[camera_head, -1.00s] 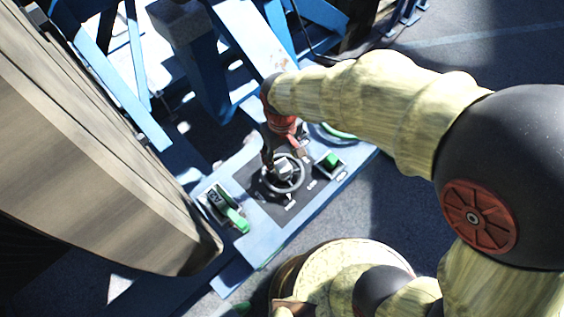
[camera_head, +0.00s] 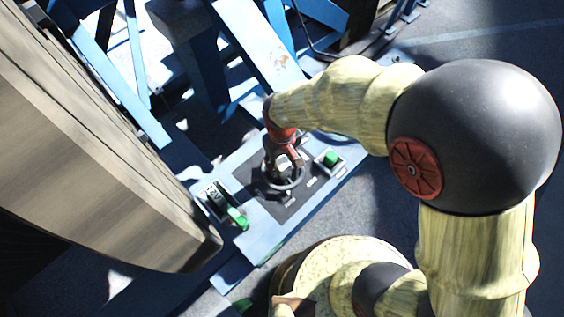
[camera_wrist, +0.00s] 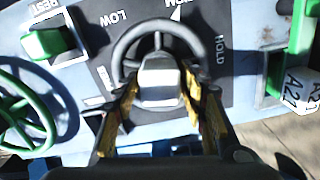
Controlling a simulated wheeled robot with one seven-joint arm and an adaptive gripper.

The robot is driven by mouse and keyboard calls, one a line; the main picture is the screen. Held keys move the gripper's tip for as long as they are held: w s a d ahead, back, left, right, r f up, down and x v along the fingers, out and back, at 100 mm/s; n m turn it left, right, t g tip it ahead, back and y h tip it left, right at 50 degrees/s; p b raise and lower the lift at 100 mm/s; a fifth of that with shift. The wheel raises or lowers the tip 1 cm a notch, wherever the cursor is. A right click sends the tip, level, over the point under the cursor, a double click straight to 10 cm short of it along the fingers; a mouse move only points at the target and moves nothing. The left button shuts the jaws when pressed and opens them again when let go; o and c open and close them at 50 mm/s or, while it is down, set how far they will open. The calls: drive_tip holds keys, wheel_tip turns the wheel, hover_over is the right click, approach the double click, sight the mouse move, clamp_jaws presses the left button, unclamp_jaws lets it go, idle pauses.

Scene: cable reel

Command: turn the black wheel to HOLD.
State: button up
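The black wheel (camera_head: 283,186) sits on the dark plate of the blue control panel. In the wrist view its black rim (camera_wrist: 122,48) arcs around a pale grey block-shaped hub (camera_wrist: 160,78). The HOLD label (camera_wrist: 221,50) is to the right of the rim and the LOW label (camera_wrist: 119,18) is to its upper left. My gripper (camera_wrist: 160,92) is over the wheel, its yellow-padded fingers apart on either side of the hub. Any contact between pads and hub is hard to make out. The near part of the rim is hidden by my gripper, which also shows in the head view (camera_head: 277,160).
A green-handled control marked REST (camera_wrist: 48,42) and a green handwheel (camera_wrist: 22,105) are on the panel to the left in the wrist view. The large wooden reel (camera_head: 95,150) fills the head view's left side.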

drive_tip(key=c, duration=1)
clamp_jaws()
